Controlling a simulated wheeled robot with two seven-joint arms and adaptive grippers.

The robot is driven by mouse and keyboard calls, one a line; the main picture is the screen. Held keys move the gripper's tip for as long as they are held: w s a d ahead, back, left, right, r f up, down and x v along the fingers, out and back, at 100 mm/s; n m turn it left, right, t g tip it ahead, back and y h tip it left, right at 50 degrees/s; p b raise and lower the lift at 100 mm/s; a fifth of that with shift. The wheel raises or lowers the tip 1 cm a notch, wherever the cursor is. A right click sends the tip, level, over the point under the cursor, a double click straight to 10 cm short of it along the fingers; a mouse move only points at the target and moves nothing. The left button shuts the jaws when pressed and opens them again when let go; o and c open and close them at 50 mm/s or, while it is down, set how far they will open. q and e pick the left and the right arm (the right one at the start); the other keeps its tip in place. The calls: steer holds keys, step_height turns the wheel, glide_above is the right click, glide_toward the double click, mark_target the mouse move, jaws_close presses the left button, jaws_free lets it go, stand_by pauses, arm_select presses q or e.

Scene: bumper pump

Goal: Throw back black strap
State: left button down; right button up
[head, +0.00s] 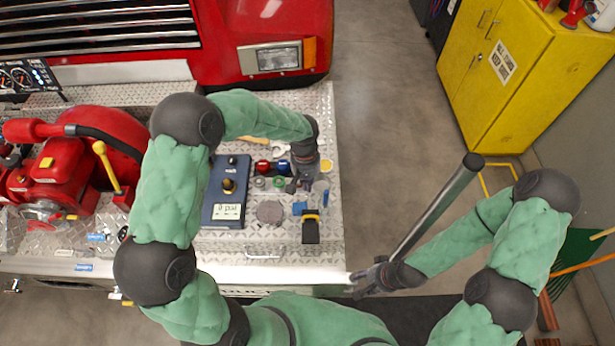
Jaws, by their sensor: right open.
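A dark strap-like piece with a yellow edge (311,230) lies at the right end of the diamond-plate bumper deck; I take it as the black strap. My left gripper (300,186) points down over the deck, just beyond this piece and apart from it in the picture. Its fingers are small and dark, and I cannot tell how far apart they are. My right gripper (362,282) is open and looks empty. It is at the bumper's front right corner, below and to the right of the strap.
A blue control box (227,190) and small coloured caps (262,166) sit beside my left gripper. A red pump (75,165) stands at the left. A grey tube (436,209) slants near my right arm. A yellow cabinet (505,70) stands at upper right.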

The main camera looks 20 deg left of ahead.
arm_select(q)
glide_toward(309, 212)
steer(key=shift+s+d+f+p, duration=0.25)
steer(key=shift+s+f+p, duration=0.15)
steer(key=shift+s+f, duration=0.15)
steer(key=shift+s+d+f+p, duration=0.25)
steer(key=shift+s+f+p, duration=0.15)
steer(key=shift+s+f, duration=0.2)
steer(key=shift+w, duration=0.1)
steer(key=shift+s+d+f+b, duration=0.15)
steer(key=shift+s+f+b, duration=0.3)
steer(key=shift+b, duration=0.35)
steer(key=shift+s+d+b, duration=0.15)
steer(key=shift+s+b, duration=0.15)
steer(key=shift+s, duration=0.15)
steer(key=shift+r, duration=0.1)
